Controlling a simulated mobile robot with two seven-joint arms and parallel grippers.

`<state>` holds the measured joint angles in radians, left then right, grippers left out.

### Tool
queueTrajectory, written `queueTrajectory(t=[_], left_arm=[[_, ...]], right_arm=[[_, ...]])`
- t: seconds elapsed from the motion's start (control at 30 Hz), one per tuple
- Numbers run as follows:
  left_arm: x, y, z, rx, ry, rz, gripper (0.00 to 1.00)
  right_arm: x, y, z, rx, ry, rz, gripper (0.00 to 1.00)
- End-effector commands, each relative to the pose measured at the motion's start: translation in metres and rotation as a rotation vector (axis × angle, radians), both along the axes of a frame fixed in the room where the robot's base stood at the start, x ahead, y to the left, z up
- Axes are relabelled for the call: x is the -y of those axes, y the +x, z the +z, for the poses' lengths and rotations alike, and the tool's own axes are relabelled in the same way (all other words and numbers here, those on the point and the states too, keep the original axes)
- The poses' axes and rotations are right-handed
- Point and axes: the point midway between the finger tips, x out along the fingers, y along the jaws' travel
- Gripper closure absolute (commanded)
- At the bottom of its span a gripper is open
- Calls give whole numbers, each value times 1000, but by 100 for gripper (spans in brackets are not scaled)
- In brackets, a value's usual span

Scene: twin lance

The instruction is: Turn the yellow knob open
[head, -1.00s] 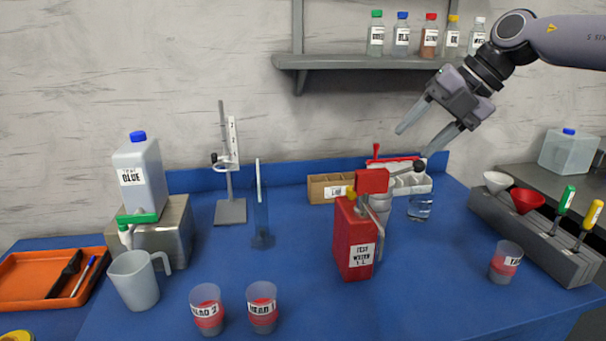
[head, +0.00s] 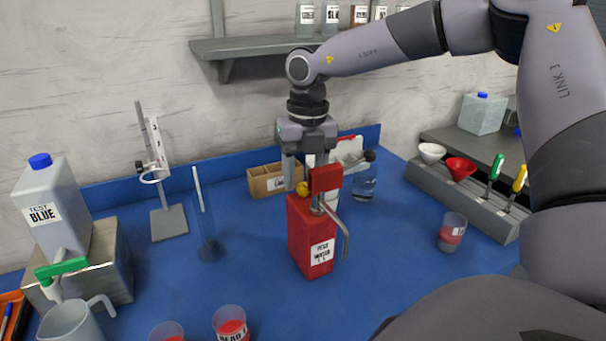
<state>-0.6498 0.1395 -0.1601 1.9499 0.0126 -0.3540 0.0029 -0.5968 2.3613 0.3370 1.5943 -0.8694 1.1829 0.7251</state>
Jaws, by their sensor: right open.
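The yellow knob (head: 302,188) is a small round cap on top of the red container (head: 303,235), which has a "TEST WATER" label. It sits just left of a red block (head: 326,178) and a metal spout. My right gripper (head: 304,176) points straight down over the container's top. It is open, with its left finger at the left of the knob and its right finger partly hidden behind the red block. I cannot tell whether the fingers touch the knob. My left gripper is not in view.
A glass cylinder (head: 209,245) and a metal stand (head: 169,222) are to the left. A beaker (head: 364,185) stands behind on the right. A grey rack (head: 470,205) is at the far right, with a labelled cup (head: 451,236) near it.

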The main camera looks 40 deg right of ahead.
Motion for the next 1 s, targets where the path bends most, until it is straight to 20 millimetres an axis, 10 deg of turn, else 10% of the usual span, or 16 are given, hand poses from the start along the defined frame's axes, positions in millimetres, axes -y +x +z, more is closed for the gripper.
queueTrajectory(t=[0.37,0.53,1.0], left_arm=[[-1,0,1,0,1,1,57],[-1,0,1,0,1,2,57],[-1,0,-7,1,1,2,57]], right_arm=[[0,0,-8,1,0,0,47],[0,0,-8,1,0,0,100],[0,0,-10,0,1,89,100]])
